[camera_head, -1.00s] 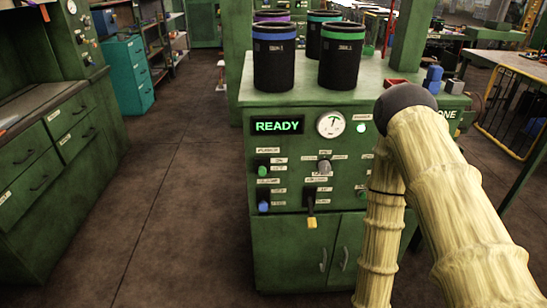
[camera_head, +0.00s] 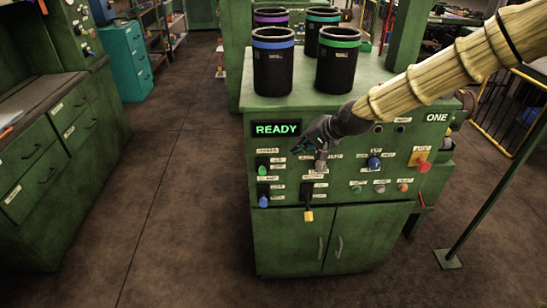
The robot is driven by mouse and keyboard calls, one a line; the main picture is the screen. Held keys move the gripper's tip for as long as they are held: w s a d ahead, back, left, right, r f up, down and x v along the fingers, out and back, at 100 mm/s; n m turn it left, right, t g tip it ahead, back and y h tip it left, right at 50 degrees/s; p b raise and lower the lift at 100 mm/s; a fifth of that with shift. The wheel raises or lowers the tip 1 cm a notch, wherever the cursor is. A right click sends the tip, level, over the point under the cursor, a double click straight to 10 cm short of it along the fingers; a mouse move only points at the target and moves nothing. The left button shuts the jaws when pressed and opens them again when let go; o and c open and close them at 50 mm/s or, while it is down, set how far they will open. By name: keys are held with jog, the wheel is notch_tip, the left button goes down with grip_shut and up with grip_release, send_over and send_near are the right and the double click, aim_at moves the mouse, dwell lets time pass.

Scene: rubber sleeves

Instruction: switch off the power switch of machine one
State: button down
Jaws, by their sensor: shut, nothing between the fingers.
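Machine one (camera_head: 330,238) is a green cabinet with a lit READY display and the word ONE at its upper right. At the left of its panel is a green-tipped switch (camera_head: 262,169), under a small label that is too blurred to read for certain. Its on or off position is too small to tell. My dark gripper (camera_head: 299,148) is shut and empty. It is in front of the panel, just right of and above the green-tipped switch, apart from it in the picture. My gripper and arm hide the gauge and part of the upper panel.
A blue-tipped switch (camera_head: 263,201) is below the green one. A yellow-tipped lever (camera_head: 308,214) hangs to their right. A blue knob (camera_head: 374,163) and red button (camera_head: 424,166) are farther right. Several black sleeves (camera_head: 273,68) stand on top. The floor at left is clear.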

aim_at(262, 169)
jog(key=shift+w+r, duration=0.15)
jog(key=shift+r, duration=0.05)
jog(key=p+x, duration=0.1)
jog(key=x, duration=0.2)
jog(key=p+x, duration=0.1)
jog(key=x, duration=0.3)
jog(key=s+p+x, duration=0.1)
jog(key=p+x, duration=0.1)
jog(key=x, duration=0.2)
jog(key=shift+a+f, duration=0.2)
jog(key=shift+a, duration=0.1)
jog(key=shift+s+a+f+p, duration=0.25)
jog(key=shift+a+f+p, duration=0.3)
jog(key=shift+a+f, duration=0.3)
jog(key=shift+f, duration=0.15)
